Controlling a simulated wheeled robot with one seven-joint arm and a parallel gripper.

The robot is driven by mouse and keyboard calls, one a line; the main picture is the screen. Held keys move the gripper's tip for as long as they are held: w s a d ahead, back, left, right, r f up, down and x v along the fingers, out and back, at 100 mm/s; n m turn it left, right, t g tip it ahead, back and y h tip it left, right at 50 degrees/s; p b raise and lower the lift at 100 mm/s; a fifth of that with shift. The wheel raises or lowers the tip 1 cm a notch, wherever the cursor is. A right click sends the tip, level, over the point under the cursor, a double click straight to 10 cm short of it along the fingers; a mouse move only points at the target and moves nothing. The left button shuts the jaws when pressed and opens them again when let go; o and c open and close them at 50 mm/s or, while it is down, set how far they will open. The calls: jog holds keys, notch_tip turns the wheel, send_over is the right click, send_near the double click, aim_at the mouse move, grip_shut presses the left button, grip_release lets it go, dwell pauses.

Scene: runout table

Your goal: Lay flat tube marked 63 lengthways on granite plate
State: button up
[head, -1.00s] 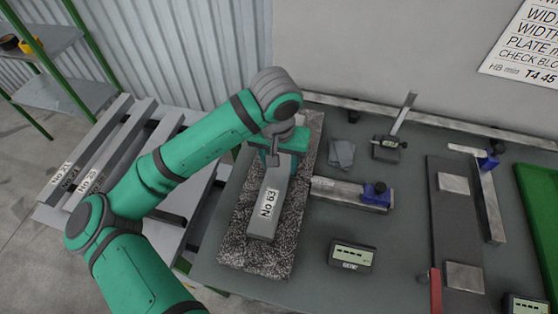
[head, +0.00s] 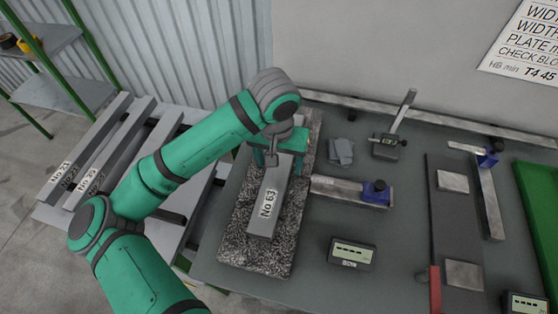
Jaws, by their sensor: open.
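The grey flat tube marked No 63 (head: 268,205) lies lengthways on the speckled granite plate (head: 236,235), its label facing up. Its near end is inside the plate's near edge. My gripper (head: 277,158) is at the tube's far part, reaching down from above with its green body across the tube. The jaws are open, around or just above the tube. The fingertips and the tube's far end are mostly hidden by the gripper and wrist.
A caliper with a blue slider (head: 375,192) lies close to the plate's right side. A digital readout (head: 352,252) stands at front right and a height gauge (head: 390,143) at the back. Other marked tubes (head: 90,170) lie on the rack at left.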

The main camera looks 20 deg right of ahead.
notch_tip(320, 180, up, 11)
jog(key=s, duration=0.1)
jog(key=shift+a+f, duration=0.15)
jog(key=shift+a, duration=0.2)
